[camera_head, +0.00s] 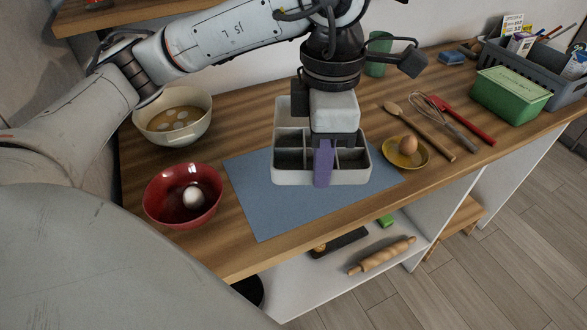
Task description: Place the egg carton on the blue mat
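The egg carton (284,178) is a grey-white tray with dark open compartments and a raised part at its back. It is over the blue mat (268,211), level; I cannot tell whether it touches the mat. My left gripper (324,163) points down at the carton. A purple finger lies in front of the carton's front wall. The other finger is hidden, so its grip on the wall is unclear. My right gripper is out of view.
Left of the mat are a red bowl (167,207) with a white egg (194,196) and a cream bowl (151,128). Right are a yellow dish (418,161) with a brown egg (408,144), utensils and a green box (510,97). A rolling pin (382,256) lies on the shelf below.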

